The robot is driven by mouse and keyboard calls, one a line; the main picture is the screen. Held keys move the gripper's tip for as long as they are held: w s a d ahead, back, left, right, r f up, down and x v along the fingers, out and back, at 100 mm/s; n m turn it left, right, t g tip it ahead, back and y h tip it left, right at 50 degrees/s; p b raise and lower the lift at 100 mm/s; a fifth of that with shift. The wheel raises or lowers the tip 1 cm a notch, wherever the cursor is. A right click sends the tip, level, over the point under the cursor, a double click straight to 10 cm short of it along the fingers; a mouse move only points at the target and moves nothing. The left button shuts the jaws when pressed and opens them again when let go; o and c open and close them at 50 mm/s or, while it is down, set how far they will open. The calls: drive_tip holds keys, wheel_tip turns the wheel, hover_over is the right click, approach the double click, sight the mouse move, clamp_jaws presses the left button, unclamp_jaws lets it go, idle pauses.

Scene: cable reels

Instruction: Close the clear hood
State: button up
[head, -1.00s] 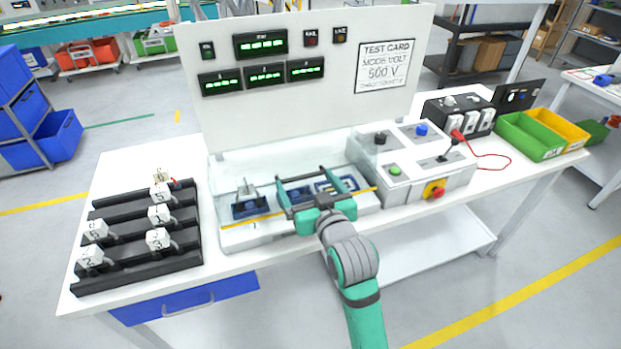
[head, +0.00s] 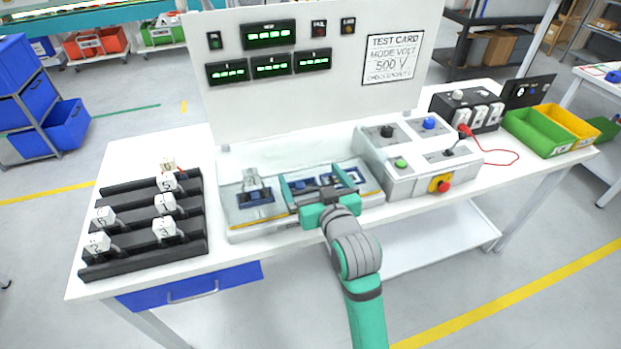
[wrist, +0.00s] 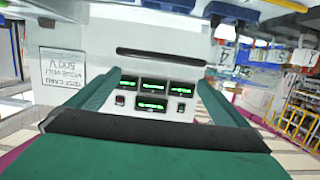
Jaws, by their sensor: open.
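The test fixture (head: 245,235) is a shallow white tray on the bench, with blue sockets inside and a yellow strip along its front. A grey part stands in its left socket (head: 256,196). The clear hood is hard to make out; its outline and angle cannot be told surely against the pale panel. Small grey hinge-like blocks sit at the fixture's back corners. My gripper (head: 312,184) is over the front middle of the fixture, fingers apart and pointing towards the back. In the wrist view the open fingers (wrist: 155,90) frame the display panel and a long dark bar.
The white upright panel (head: 300,100) with green displays stands behind. A control box (head: 405,170) with knobs and a red button is close on the right. A black rack (head: 150,245) of white numbered parts is on the left. Green and yellow bins (head: 540,132) are far right.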

drive_tip(key=shift+d, duration=0.1)
drive_tip(key=v, duration=1)
drive_tip(key=shift+s, duration=0.35)
drive_tip(key=s+a+f+m+t+h, duration=0.1)
drive_tip(key=s+a+f+m+h, duration=0.25)
drive_tip(key=s+f, duration=0.35)
drive_tip(key=s+a+f+m+h, duration=0.2)
drive_tip(key=s+a+f+m, duration=0.25)
drive_tip(key=f, duration=0.45)
drive_tip(key=s+f+n+y, duration=0.1)
drive_tip(key=s+f+n, duration=0.1)
drive_tip(key=s, duration=0.9)
drive_tip(key=s+f+n+g+y, duration=0.1)
drive_tip(key=s+f+n, duration=0.2)
drive_tip(key=s, duration=0.8)
drive_tip(key=shift+f, duration=0.45)
